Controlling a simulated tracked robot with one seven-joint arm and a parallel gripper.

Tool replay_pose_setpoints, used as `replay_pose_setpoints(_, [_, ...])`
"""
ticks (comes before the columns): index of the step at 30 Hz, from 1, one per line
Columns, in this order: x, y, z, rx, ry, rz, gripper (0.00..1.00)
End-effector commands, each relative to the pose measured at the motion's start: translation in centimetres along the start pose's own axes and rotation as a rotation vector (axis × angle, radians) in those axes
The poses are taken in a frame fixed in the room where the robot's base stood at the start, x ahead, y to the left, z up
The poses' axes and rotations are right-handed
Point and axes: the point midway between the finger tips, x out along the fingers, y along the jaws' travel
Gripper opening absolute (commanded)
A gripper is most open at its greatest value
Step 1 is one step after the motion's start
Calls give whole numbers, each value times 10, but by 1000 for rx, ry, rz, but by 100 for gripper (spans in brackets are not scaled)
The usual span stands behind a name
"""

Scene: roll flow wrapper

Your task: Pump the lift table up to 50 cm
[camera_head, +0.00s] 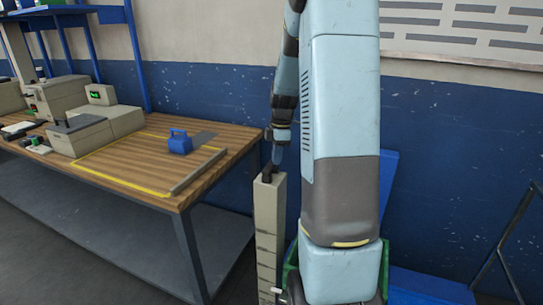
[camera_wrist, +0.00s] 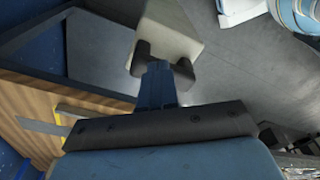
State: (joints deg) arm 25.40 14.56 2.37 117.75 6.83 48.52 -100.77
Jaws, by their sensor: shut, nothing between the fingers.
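My gripper (camera_head: 275,160) points down at the top of a tall, narrow beige post (camera_head: 269,218) beside the workbench. In the wrist view its blue fingers (camera_wrist: 157,72) are shut, with nothing held.
A wooden workbench (camera_head: 150,195) stands at the left, with a blue handled block (camera_head: 179,142) and beige machines (camera_head: 92,130) on it. My arm fills the middle of the head view and hides what lies behind. A dark slanted frame (camera_head: 513,235) stands at the right edge.

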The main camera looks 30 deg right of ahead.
Motion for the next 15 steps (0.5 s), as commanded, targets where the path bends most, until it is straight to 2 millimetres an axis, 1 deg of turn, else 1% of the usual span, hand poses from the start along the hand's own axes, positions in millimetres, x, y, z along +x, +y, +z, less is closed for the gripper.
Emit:
replay_pose_setpoints(1, [-3,0,8,4,-1,0,0])
replay_pose_setpoints(4, [-7,0,16,3,0,0,0])
replay_pose_setpoints(12, [-7,0,16,1,0,-1,0])
replay_pose_setpoints(15, [-10,0,16,0,0,0,0])
